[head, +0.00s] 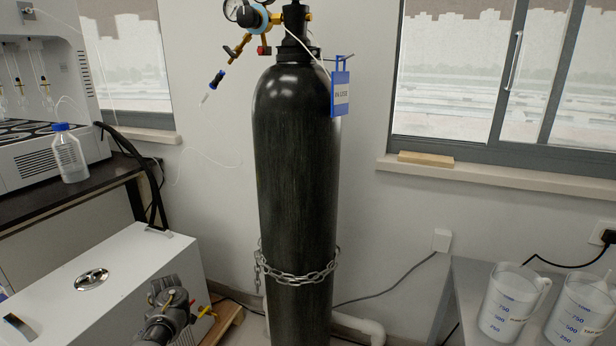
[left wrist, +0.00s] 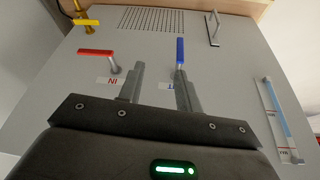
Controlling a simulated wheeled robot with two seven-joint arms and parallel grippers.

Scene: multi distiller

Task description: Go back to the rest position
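My left gripper (left wrist: 160,78) shows in the left wrist view with its two grey fingers apart and nothing between them. It faces the grey panel (left wrist: 150,50) of a box. A red valve handle (left wrist: 95,52) lies left of the fingers, lying sideways. A blue valve handle (left wrist: 180,50) stands upright just beyond the right fingertip; I cannot tell whether they touch. In the head view, dark arm parts, seemingly mine, show at the bottom beside the white box (head: 85,285); the fingers cannot be made out there. My right gripper is in neither view.
A black gas cylinder (head: 295,180) with a chain (head: 295,278) stands mid-view. A dark bench (head: 75,200) at left holds a blue-capped bottle (head: 68,155). Two measuring jugs (head: 508,305) (head: 580,312) stand on a grey table (head: 465,290) at right.

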